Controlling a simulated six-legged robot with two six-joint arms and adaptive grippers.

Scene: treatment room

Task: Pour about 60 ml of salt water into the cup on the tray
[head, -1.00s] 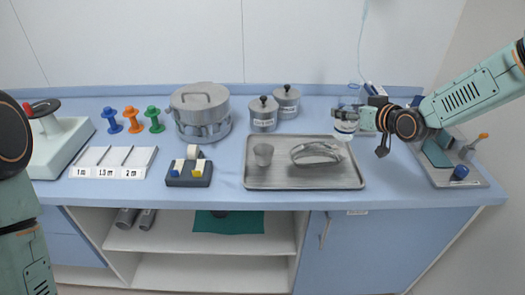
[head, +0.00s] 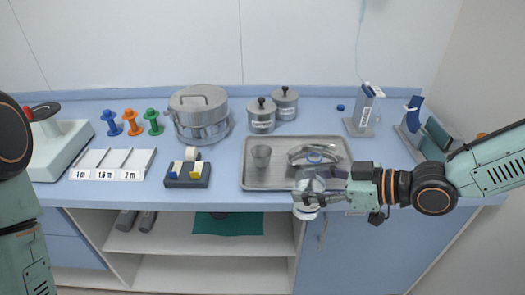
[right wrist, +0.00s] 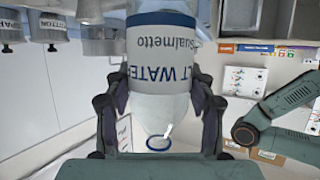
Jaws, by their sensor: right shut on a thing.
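My right gripper (head: 318,189) is shut on the clear salt water bottle (head: 307,211), which appears in front of the tray's front right edge, to the right of the cup and nearer to me. In the right wrist view the bottle (right wrist: 165,60) sits between the fingers. Its label reads upside down and its mouth ring points down in that picture, where the canisters are upside down too, so it looks about upright. My left gripper is out of view.
A shiny metal dish (head: 298,154) lies on the tray's right part, partly behind the bottle. Two lidded canisters (head: 262,118) and a large drum (head: 196,112) stand behind. A grey upright stand (head: 363,112) is at the back right. A tape block (head: 188,177) sits left of the tray.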

